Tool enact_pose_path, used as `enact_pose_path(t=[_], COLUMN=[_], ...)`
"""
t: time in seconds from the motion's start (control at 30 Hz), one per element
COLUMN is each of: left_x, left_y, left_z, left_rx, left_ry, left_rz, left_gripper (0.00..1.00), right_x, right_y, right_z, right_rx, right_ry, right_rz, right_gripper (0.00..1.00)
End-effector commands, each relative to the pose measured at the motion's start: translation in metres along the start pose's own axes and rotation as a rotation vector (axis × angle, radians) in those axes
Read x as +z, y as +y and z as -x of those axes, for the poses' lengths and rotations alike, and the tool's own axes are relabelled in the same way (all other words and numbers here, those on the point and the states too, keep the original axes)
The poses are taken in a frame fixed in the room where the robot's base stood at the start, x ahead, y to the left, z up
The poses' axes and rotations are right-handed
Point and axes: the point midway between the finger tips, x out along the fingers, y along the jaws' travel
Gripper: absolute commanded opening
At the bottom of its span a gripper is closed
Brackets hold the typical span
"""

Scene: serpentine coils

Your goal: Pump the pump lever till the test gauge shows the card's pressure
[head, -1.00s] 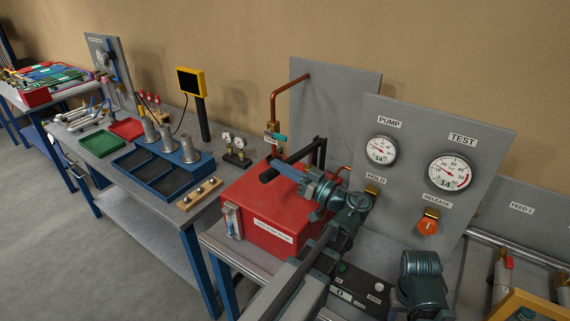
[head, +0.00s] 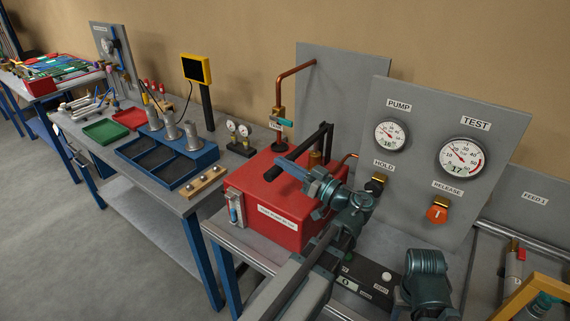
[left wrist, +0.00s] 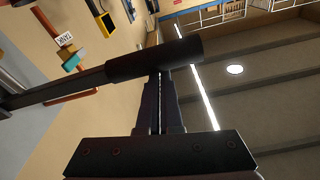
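The pump lever (head: 311,142) is a black bar above the red pump box (head: 255,212). Its thick black handle (left wrist: 150,61) lies across my left fingertips in the left wrist view. My left gripper (head: 288,166) is at the handle in the head view. Its two fingers are together with only a thin slit between them, and they do not straddle the handle. The test gauge (head: 461,158) shows about 17. The pump gauge (head: 391,135) shows about 16. The pressure card cannot be made out. My right gripper is not in view.
A copper pipe (head: 278,88) rises behind the box. A small black control box (head: 366,277) sits in front of the panel. A blue tray (head: 130,158) is on the bench at left.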

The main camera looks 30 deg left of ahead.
Motion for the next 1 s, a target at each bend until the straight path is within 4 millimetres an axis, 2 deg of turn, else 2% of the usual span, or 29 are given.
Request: enact_pose_path(t=[0.07, 0.17, 0.4, 0.43, 0.47, 0.7, 0.8, 1.0], left_x=[0.001, -0.009, -0.047, -0.037, -0.035, -0.037, -0.037, -0.038], left_y=[-0.002, -0.004, -0.01, -0.006, -0.005, -0.004, -0.004, -0.004], left_z=[-0.001, -0.004, -0.019, -0.005, 0.003, 0.053, 0.067, 0.082], left_rx=[0.0, 0.0, 0.0, 0.006, 0.007, 0.005, 0.004, 0.002], left_ry=[-0.017, -0.015, -0.001, 0.0, 0.001, 0.001, 0.001, 0.001], left_rz=[-0.001, -0.001, 0.001, 0.002, 0.002, 0.002, 0.002, 0.001], left_gripper=[0.0, 0.0, 0.0, 0.0, 0.0, 0.0, 0.0, 0.0], right_x=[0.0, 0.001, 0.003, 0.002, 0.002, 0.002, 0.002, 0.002], right_y=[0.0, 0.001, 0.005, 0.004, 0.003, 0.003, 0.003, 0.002], right_z=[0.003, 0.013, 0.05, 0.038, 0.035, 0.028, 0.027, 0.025], right_rx=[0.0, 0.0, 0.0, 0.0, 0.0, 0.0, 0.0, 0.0], right_ry=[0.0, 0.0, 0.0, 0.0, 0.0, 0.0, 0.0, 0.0], right_rz=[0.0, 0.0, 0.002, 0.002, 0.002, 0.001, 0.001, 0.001], right_gripper=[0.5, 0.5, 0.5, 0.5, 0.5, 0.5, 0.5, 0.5])
